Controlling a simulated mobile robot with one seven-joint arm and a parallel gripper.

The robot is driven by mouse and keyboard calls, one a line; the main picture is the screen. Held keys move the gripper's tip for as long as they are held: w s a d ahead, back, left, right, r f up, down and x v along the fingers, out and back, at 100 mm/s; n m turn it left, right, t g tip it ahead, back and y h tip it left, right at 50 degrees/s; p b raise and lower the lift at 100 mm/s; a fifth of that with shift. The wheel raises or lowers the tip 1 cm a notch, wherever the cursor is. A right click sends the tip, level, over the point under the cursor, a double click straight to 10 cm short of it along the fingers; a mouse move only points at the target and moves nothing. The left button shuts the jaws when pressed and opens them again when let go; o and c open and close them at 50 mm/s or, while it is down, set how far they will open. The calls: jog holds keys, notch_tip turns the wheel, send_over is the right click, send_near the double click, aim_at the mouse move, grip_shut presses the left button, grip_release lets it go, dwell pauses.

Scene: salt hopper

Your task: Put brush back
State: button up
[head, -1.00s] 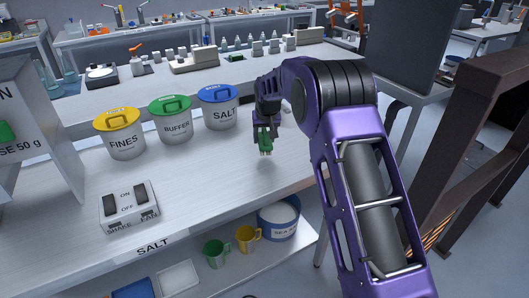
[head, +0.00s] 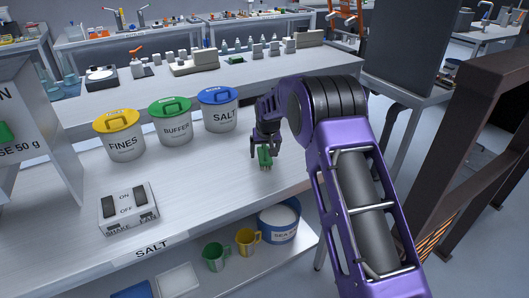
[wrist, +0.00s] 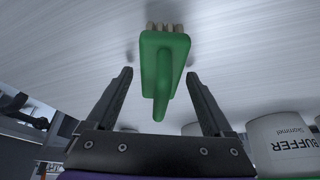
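The green brush (head: 265,157) is at the right part of the salt bench (head: 215,175), bristles toward the bench top in the head view. In the wrist view the brush (wrist: 163,60) has pale bristles at the top and its handle pointing back between my fingers. My gripper (head: 266,150) is just above it. In the wrist view my gripper (wrist: 160,75) is open, with a visible gap on each side of the brush. I cannot tell whether the bristles touch the bench.
Lidded FINES (head: 122,143), BUFFER (head: 174,130) and SALT (head: 221,116) tubs stand left of my gripper. A switch box (head: 128,208) is near the front edge. Green (head: 215,256) and yellow (head: 247,241) mugs and a blue tub (head: 280,226) are on the lower shelf.

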jog(key=shift+r, duration=0.1)
jog(key=shift+r, duration=0.25)
jog(key=p+v, duration=0.1)
jog(key=v, duration=1)
jog(key=shift+s+d+r, duration=0.1)
jog(key=shift+s+r, duration=0.15)
